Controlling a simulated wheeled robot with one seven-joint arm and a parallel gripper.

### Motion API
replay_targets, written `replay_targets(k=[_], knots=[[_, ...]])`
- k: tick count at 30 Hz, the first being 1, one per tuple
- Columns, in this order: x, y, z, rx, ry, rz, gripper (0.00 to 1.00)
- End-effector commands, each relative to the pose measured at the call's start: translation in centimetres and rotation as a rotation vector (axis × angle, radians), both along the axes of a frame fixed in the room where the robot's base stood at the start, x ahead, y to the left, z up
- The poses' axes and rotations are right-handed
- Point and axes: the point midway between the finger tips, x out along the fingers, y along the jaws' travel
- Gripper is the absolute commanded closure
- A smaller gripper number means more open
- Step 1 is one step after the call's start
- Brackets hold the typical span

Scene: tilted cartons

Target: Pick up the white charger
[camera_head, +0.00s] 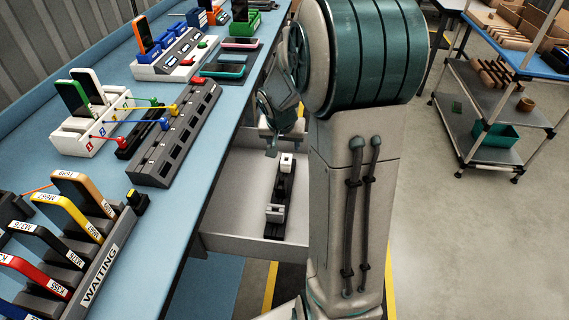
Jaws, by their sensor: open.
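The far white block (287,161) is at the strip's upper end. The near white block (275,213) is lower down, with dark parts around it. I cannot tell which block is the white charger. My gripper (271,140) is open, just left of my arm, near the bench edge and around the drawer's far end. It appears to the upper left of the far block and apart from it. My arm hides part of the drawer's right side.
A blue bench (203,208) on the left holds phone docks, a dark power strip (178,135), a white dock (88,125) and a "WAITING" rack (101,272) of phones. A cart (487,100) with a teal bin (496,136) stands right. The floor between is clear.

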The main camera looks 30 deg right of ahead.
Motion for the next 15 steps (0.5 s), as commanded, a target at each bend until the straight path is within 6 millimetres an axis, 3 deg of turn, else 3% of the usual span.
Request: replay_targets(k=[7, 15], knots=[[1.4, -0.9, -4.6, 0.001, 0.005, 0.001, 0.45], [2.2, -1.4, -6.6, 0.0, 0.002, 0.002, 0.45]])
